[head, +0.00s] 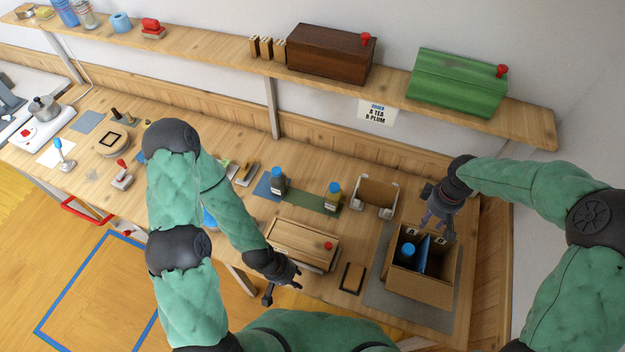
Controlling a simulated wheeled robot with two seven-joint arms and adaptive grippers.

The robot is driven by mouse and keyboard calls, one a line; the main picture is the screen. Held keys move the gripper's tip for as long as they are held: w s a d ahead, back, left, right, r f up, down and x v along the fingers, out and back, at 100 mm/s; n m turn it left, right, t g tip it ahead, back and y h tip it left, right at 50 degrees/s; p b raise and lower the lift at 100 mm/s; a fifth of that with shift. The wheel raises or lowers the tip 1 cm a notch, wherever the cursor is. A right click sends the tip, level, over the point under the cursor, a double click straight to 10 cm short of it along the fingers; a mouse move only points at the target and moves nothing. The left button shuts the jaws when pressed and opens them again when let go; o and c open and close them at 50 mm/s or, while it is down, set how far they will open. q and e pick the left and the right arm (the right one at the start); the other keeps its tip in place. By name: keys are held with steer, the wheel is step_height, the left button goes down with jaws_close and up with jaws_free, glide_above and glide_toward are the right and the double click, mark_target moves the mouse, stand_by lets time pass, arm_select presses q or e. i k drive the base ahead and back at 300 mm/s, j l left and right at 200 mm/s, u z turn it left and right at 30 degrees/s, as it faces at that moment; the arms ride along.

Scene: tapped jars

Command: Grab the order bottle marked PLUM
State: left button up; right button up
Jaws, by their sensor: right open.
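The wall sign (377,113) reads ORDER, A TEA, B PLUM. A dark bottle with a blue cap (278,184) stands by the blue mat. Another blue-capped bottle (332,198) stands on the green mat; its label is too small to read. A cardboard box (418,287) at right has compartments marked A and B, split by a blue divider (423,254). A blue-capped bottle (407,251) is in its left compartment. My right gripper (437,222) is open and empty over the box's back edge. My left gripper (283,287) is open and empty by the table's front edge.
A wooden box with a red knob (300,245) lies between my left gripper and the bottles. A small open holder (377,193) stands left of my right gripper. A shelf (225,55) above carries brown (330,55) and green (457,83) boxes.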

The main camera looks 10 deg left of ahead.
mark_target(279, 178)
steer(key=u, duration=1.4)
steer(key=i+l+u, duration=0.4)
steer(key=k+l, duration=0.05)
steer(key=l, duration=0.05)
